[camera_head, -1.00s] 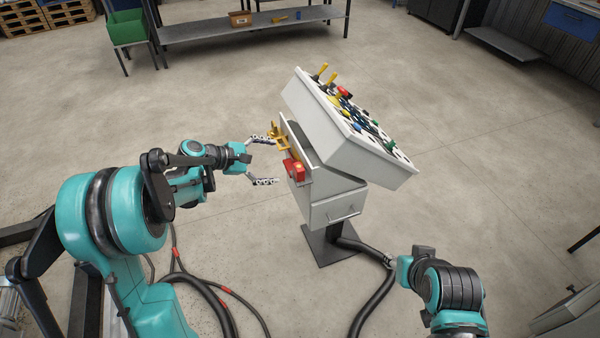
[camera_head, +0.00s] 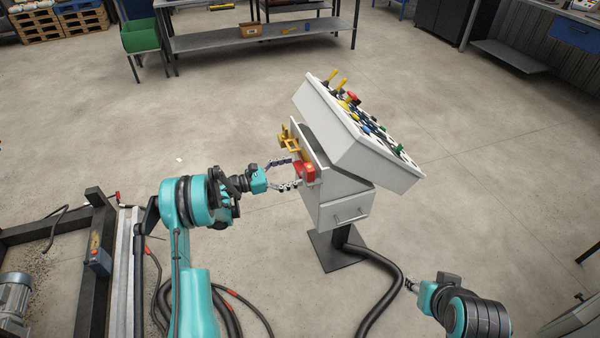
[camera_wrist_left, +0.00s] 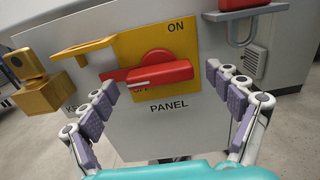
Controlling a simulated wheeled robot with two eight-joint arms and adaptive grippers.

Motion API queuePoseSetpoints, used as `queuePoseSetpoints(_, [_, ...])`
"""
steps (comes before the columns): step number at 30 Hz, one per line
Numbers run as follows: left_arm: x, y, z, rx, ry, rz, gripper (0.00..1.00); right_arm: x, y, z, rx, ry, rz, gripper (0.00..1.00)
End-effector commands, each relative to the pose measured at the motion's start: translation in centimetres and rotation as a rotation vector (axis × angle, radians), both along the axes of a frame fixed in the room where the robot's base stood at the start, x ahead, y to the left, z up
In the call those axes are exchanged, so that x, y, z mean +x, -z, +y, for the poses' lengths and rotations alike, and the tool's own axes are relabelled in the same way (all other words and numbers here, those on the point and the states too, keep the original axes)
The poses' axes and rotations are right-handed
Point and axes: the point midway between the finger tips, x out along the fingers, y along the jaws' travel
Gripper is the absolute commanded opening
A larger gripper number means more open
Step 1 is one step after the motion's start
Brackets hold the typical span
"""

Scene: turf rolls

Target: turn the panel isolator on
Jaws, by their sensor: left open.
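The panel isolator is a red rotary handle (camera_wrist_left: 160,75) on a yellow plate (camera_wrist_left: 190,42) on the side of the grey control cabinet. In the left wrist view the plate reads ON at its upper right, and OFF is partly hidden behind the handle. The handle lies nearly level. PANEL is printed below it. My left gripper (camera_wrist_left: 172,98) is open, its fingers either side of the handle with gaps showing. In the head view the red handle (camera_head: 306,172) is just ahead of the left gripper (camera_head: 283,174). My right gripper (camera_head: 410,285) shows small at lower right, away from the cabinet.
A yellow bracket (camera_wrist_left: 84,50) and a brass-coloured block (camera_wrist_left: 40,98) project left of the handle. A grey U-shaped handle (camera_wrist_left: 243,25) is at upper right. The cabinet's sloped console (camera_head: 350,140) carries knobs and levers. Black cables (camera_head: 380,300) lie on the floor.

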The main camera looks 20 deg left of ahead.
Motion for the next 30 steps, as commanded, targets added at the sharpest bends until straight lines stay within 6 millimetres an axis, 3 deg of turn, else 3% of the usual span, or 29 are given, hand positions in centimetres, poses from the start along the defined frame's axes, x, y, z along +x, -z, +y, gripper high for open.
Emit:
queuePoseSetpoints(6, [1.3, 0.0, -1.9, 0.001, 0.000, 0.000, 0.90, 0.0, 0.8, 0.0, 0.000, 0.000, 0.000, 0.40])
queuePoseSetpoints(15, [1.5, -0.1, -2.1, 0.001, -0.001, 0.000, 0.90, 0.0, 0.8, 0.0, 0.000, 0.000, 0.000, 0.40])
queuePoseSetpoints(21, [1.5, -0.1, -2.1, 0.001, -0.001, 0.000, 0.39, 0.0, 0.8, 0.0, 0.000, 0.000, 0.000, 0.40])
queuePoseSetpoints(30, [1.5, -0.1, -2.1, 0.010, -0.002, -0.013, 0.40, 0.0, 0.8, 0.0, 0.000, 0.000, 0.000, 0.40])
